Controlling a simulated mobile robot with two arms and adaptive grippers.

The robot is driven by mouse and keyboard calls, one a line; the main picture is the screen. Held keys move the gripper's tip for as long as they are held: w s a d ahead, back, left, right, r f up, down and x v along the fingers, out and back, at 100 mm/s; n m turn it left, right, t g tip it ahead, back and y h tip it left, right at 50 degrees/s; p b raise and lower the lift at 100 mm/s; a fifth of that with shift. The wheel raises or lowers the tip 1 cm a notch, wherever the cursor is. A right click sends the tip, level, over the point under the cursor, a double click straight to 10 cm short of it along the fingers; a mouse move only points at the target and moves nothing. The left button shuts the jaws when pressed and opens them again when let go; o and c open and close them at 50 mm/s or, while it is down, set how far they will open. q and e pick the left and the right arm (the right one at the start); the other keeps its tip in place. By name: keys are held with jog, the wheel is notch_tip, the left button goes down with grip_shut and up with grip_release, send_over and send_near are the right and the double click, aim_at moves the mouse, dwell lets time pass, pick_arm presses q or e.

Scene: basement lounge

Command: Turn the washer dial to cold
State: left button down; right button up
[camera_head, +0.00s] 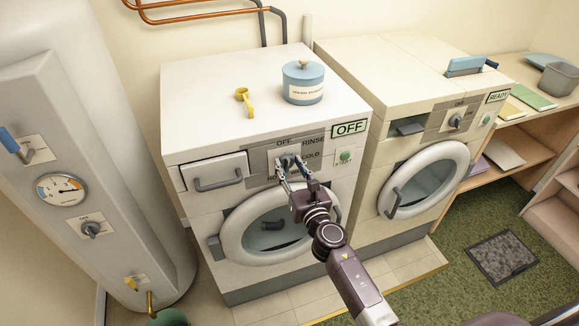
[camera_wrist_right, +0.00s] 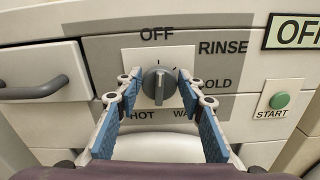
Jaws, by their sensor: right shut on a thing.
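The washer (camera_head: 240,130) is the cream front-loading machine on the left, with a sign reading OFF. The dial's light mark points up, near OFF. In the wrist view, COLD and WARM are partly hidden by a finger. My right gripper (camera_wrist_right: 158,84) is shut on the dial, one blue-padded finger on each side. In the head view my right gripper (camera_head: 291,165) largely covers the dial. My left gripper is not in view.
The green START button (camera_wrist_right: 279,100) is right of the dial, and a drawer handle (camera_wrist_right: 34,90) is on the left. A dryer (camera_head: 425,130) stands right, a boiler (camera_head: 75,170) left.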

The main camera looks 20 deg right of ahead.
jog(key=m, duration=0.4)
jog(key=m+b, duration=0.1)
jog(key=m, duration=0.4)
jog(key=d+f+m+b, duration=0.1)
jog(key=m, duration=0.4)
jog(key=shift+f, duration=0.1)
jog(key=m, duration=0.4)
jog(key=shift+f+b, duration=0.2)
jog(key=shift+b, duration=0.2)
jog(key=shift+m, duration=0.4)
jog(key=o, duration=1.2)
jog(key=shift+c, duration=0.2)
